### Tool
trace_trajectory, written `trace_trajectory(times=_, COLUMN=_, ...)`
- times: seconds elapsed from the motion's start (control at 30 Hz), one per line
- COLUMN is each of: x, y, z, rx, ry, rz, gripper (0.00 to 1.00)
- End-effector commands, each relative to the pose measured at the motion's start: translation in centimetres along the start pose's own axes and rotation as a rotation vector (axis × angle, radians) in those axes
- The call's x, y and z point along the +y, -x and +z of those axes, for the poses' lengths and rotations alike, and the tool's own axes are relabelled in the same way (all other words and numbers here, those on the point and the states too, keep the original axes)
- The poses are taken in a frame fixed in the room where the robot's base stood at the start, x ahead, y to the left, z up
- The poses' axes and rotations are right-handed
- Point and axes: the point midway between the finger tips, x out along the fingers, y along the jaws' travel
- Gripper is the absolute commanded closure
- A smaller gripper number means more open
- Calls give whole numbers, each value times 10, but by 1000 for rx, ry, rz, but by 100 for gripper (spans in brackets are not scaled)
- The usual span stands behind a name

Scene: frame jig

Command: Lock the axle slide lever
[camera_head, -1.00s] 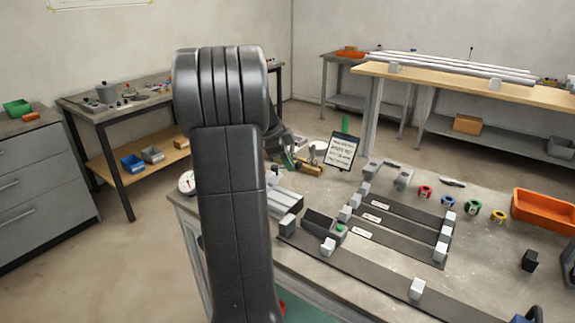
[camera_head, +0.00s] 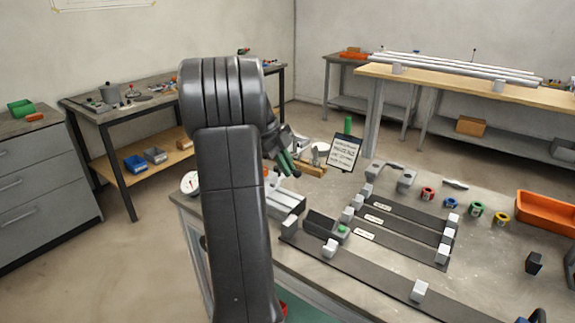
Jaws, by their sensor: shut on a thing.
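My gripper (camera_head: 292,166) is behind and right of my upright arm link, low over the far left part of the grey workbench (camera_head: 385,262). Its green-tipped fingers are shut on what seems to be the axle slide lever. The lever itself is too small and too covered by the fingers to make out, so its angle cannot be told. A grey metal block (camera_head: 285,201) lies just below the gripper, partly hidden by my arm. A wooden piece (camera_head: 312,170) and a pale round part lie beside the fingers.
A sign (camera_head: 343,153) stands right of the gripper, with a green cylinder (camera_head: 348,125) behind it. A dial gauge (camera_head: 190,183) is left of my arm.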

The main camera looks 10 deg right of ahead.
Motion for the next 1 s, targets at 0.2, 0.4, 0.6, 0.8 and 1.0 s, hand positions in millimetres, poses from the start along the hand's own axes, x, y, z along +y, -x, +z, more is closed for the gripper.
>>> trace_trajectory(times=0.2, x=0, y=1, z=0, rx=-1, ry=-10, rz=3, gripper=100)
trace_trajectory(times=0.4, x=0, y=1, z=0, rx=-1, ry=-9, rz=3, gripper=100)
trace_trajectory(times=0.6, x=0, y=1, z=0, rx=0, ry=-8, rz=3, gripper=68)
trace_trajectory(times=0.8, x=0, y=0, z=0, rx=0, ry=-8, rz=3, gripper=68)
trace_trajectory(times=1.0, x=0, y=17, z=1, rx=-2, ry=-7, rz=1, gripper=68)
